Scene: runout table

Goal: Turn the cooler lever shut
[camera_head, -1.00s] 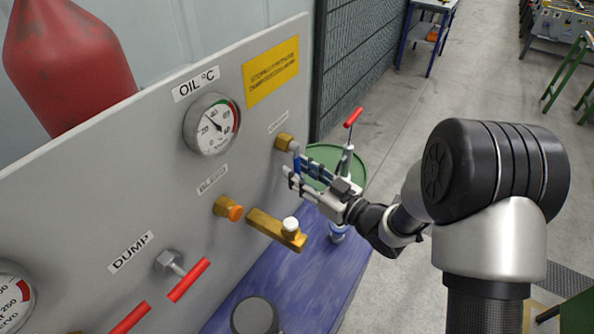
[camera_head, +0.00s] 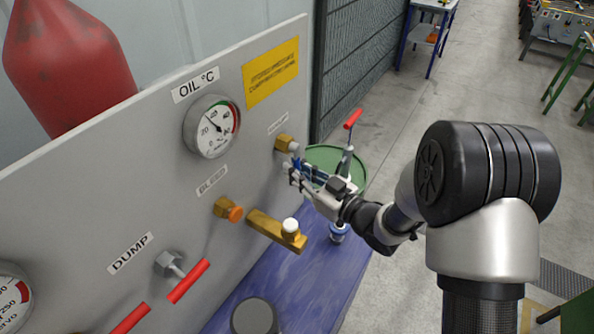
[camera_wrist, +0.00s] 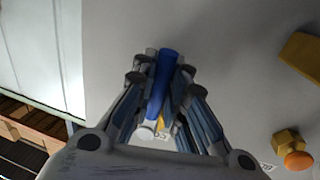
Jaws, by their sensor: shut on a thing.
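The cooler lever is a blue handle (camera_wrist: 163,82) on a brass valve (camera_head: 284,143), at the right end of the grey panel below a small label. My gripper (camera_head: 295,172) is at the lever, in front of the panel. In the wrist view its two fingers (camera_wrist: 160,90) are closed on the blue handle from both sides, with the handle's end standing out between the tips. In the head view the fingers hide most of the handle, so its exact angle is hard to tell.
An orange-capped brass bleed fitting (camera_head: 228,209) and a brass bar with a white knob (camera_head: 277,231) stick out left of my gripper. Red dump handles (camera_head: 188,281) are further left. A red-handled tool (camera_head: 352,122) and green drum (camera_head: 325,154) stand behind my gripper.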

